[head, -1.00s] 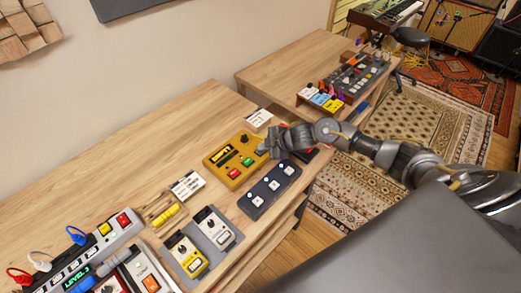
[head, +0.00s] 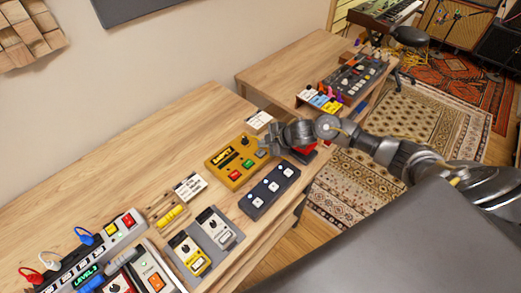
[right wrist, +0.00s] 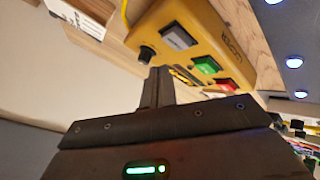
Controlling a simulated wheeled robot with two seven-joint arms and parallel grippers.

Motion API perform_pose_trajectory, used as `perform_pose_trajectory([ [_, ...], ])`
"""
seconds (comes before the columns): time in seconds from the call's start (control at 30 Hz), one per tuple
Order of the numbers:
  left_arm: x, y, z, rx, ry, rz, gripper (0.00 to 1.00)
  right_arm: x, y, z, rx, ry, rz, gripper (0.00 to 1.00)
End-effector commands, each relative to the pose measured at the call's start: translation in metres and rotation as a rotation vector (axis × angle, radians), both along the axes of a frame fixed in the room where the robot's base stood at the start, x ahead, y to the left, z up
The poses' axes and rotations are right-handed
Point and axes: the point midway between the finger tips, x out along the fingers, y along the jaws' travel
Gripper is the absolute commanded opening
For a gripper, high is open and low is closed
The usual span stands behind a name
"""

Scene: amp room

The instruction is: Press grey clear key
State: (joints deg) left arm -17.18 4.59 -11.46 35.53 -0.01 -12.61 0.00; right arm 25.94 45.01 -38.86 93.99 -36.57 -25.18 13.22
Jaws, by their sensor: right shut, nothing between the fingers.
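The yellow box (head: 228,172) stands on the wooden bench, with a dark display, a knob and a row of keys. Its grey key (head: 262,153) is at the right end of the row, beside the green key (head: 247,162) and the red key (head: 234,174). The grey key also shows clear in the right wrist view (right wrist: 180,37). My right gripper (head: 266,143) is shut and empty, close above the box's right end. In the wrist view its fingertips (right wrist: 160,72) appear near the knob (right wrist: 146,54), apart from the grey key. My left gripper is not in view.
A dark pedal with several white buttons (head: 249,203) lies just in front of the box. A white label card (head: 259,121) stands behind it. Yellow and white pedals (head: 190,257) and a power strip (head: 95,262) are at the lower left. Bare bench lies behind the box.

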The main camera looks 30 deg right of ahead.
Motion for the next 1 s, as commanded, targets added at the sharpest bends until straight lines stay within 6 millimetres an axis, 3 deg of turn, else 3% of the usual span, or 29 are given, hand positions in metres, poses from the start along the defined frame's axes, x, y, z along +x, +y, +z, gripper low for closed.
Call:
perform_pose_trajectory([
  [0.03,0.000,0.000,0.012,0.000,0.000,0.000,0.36,0.000,0.000,0.012,0.000,0.000,0.000,0.00],
  [0.3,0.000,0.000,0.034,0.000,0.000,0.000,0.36,0.000,0.000,0.034,0.000,0.000,0.000,0.00],
  [1.0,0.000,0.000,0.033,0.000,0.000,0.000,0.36,0.000,0.000,0.033,0.000,0.000,0.000,0.00],
])
